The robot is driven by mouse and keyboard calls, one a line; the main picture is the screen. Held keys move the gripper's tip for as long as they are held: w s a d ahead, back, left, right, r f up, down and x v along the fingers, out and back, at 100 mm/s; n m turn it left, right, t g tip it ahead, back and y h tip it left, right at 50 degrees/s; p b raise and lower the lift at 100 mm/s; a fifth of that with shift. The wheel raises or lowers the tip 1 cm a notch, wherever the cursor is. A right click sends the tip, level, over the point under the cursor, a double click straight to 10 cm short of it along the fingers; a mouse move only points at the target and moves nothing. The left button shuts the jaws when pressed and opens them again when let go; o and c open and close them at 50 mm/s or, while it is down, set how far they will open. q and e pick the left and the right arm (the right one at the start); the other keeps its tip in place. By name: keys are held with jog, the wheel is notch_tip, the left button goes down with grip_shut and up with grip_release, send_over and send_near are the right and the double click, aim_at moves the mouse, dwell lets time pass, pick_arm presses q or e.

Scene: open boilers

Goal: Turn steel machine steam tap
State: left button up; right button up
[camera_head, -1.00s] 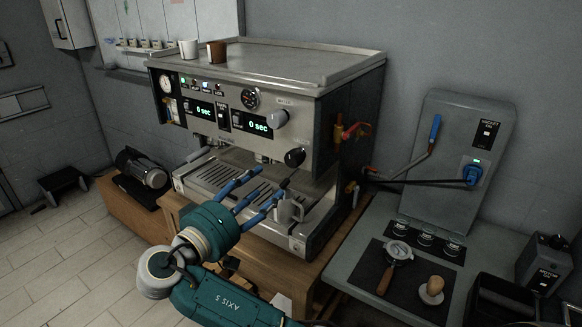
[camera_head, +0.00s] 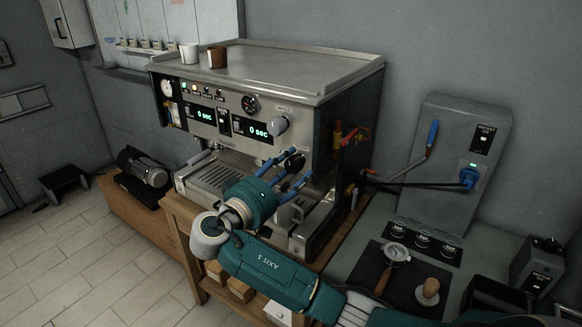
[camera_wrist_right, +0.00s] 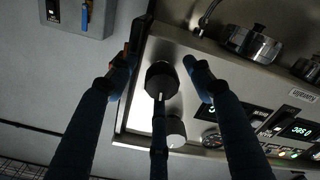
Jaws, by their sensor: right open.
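The steel espresso machine (camera_head: 230,165) stands on a wooden counter. Its right front carries a grey knob (camera_head: 278,125) with a black knob (camera_head: 295,161) below it. The small labels are too blurred to tell which is the steam tap. My right gripper (camera_head: 290,170) is open, its blue fingers spread in front of the black knob and partly covering it. In the right wrist view the black knob (camera_wrist_right: 161,80) lies between the fingertips (camera_wrist_right: 160,84), with a gap on both sides; contact with the third finger cannot be told. The grey knob (camera_wrist_right: 175,131) also shows there. My left gripper is not in view.
A metal jug (camera_head: 290,214) stands on the drip tray below my right gripper. Two cups (camera_head: 189,53) sit on top of the machine. Red-handled pipework (camera_head: 350,137) is on its right side. A grey panel with a lever (camera_head: 432,133) stands further right.

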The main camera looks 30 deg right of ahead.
jog(key=c, duration=1.1)
jog(key=shift+f, duration=0.15)
jog(key=shift+a+f, duration=0.1)
jog(key=shift+f, duration=0.05)
jog(key=shift+n, duration=0.3)
jog(key=n+p, duration=0.1)
jog(key=n, duration=0.1)
jog(key=n+p, duration=0.1)
jog(key=p, duration=0.1)
jog(key=n+p, duration=0.2)
jog(key=shift+s+r+n, duration=0.1)
jog(key=shift+r+n, duration=0.2)
jog(key=shift+f+n+p, duration=0.1)
jog(key=shift+n+p, duration=2)
jog(key=shift+n, duration=0.1)
